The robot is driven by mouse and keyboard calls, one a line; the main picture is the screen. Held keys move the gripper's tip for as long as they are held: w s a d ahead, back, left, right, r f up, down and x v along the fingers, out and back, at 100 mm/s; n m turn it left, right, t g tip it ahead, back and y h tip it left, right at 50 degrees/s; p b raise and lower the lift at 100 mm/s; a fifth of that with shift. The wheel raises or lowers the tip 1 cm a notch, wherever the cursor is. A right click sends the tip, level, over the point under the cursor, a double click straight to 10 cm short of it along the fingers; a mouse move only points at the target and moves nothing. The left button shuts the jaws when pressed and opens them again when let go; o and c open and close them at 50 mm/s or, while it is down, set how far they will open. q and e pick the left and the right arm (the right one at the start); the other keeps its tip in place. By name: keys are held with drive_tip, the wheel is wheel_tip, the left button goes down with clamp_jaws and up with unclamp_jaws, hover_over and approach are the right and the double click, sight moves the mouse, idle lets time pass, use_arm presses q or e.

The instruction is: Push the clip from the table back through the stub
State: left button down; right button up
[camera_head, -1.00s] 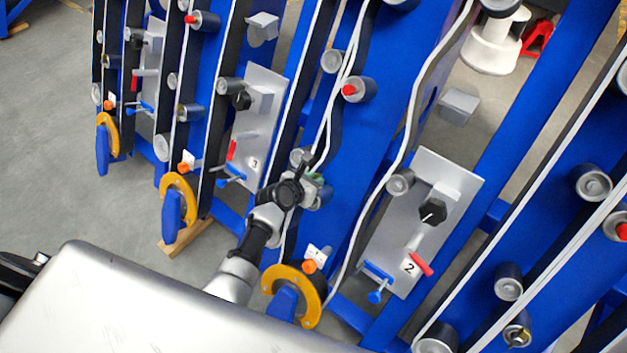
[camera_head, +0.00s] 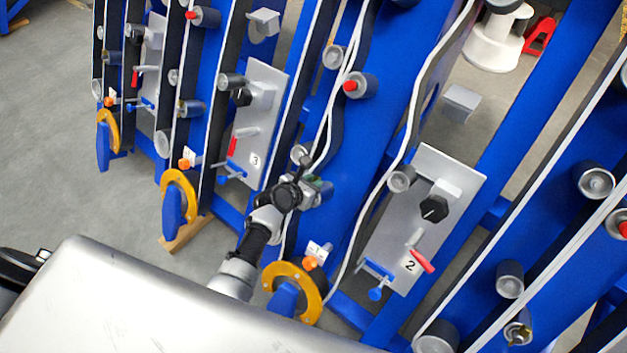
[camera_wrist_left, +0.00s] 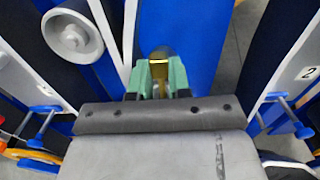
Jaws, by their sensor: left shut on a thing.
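My left gripper (camera_head: 320,188) is at a blue upright in the middle of the head view, just below a grey roller stub (camera_head: 301,154). In the left wrist view its green fingers (camera_wrist_left: 160,78) are shut on a brass-coloured piece (camera_wrist_left: 160,66) in front of a blue beam. I cannot tell whether this piece is the clip or part of a stub. Its lower part is hidden between the fingers. No clip can be made out for sure in the head view, and no table shows. My right gripper is not in view.
Several blue uprights with black and white belts and grey stubs stand around the arm. A metal plate marked 2 (camera_head: 400,245) is to the right, one marked 3 (camera_head: 262,100) to the left. A yellow ring with a blue handle (camera_head: 312,290) is close below the arm.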

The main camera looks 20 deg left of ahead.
use_arm(q)
drive_tip(key=shift+s+a+f+b, duration=0.15)
drive_tip(key=shift+s+f+b, duration=0.25)
drive_tip(key=shift+f, duration=0.3)
drive_tip(key=shift+s+a+f+b, duration=0.1)
drive_tip(key=shift+s+f+b, duration=0.25)
drive_tip(key=shift+f, duration=0.35)
drive_tip(key=c, duration=1)
unclamp_jaws()
drive_tip(key=shift+r, duration=0.1)
drive_tip(key=shift+s+a+r+p, duration=0.1)
drive_tip(key=shift+s+r+p, duration=0.1)
drive_tip(key=shift+s+p, duration=0.1)
drive_tip(key=p+v, duration=0.3)
drive_tip(key=v, duration=0.7)
